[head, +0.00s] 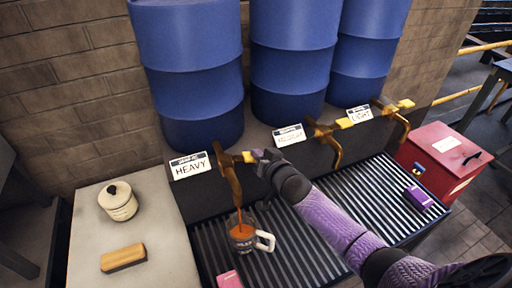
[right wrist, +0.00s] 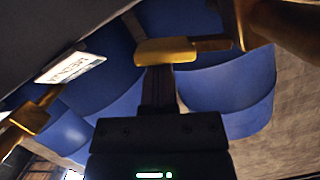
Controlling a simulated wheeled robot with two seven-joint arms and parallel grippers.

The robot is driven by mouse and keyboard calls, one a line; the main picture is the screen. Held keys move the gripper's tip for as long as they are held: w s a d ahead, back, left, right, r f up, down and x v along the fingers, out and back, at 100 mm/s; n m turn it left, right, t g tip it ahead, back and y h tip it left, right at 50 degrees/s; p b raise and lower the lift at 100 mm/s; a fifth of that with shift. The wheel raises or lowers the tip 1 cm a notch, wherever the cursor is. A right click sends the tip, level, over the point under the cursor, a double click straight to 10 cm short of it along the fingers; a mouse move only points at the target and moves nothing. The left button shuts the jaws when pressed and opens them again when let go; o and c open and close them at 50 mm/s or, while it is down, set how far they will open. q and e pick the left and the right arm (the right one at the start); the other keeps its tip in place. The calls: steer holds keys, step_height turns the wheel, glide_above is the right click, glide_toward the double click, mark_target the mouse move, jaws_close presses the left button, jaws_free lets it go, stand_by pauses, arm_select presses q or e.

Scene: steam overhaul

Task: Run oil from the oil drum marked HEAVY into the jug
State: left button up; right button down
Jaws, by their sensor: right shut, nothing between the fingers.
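The drum marked HEAVY (head: 195,85) is the left blue drum, with its label (head: 190,167) below it. Its brass tap (head: 228,172) has a yellow handle (head: 249,157), also in the right wrist view (right wrist: 166,50). A thin orange-brown stream runs from the spout into the jug (head: 242,240), which stands upright on the grating under it. The jug looks orange-brown inside; its white handle points right. Its fill level is hard to read. My right gripper (head: 261,156) is shut and empty, its fingertips (right wrist: 158,82) at the yellow handle. My left gripper is out of view.
Two more blue drums stand to the right, with taps marked MEDIUM (head: 290,135) and LIGHT (head: 359,114). A cream lidded pot (head: 118,201) and a wooden block (head: 123,258) rest on the left table. A red box (head: 443,160) stands right of the slatted grating (head: 300,250).

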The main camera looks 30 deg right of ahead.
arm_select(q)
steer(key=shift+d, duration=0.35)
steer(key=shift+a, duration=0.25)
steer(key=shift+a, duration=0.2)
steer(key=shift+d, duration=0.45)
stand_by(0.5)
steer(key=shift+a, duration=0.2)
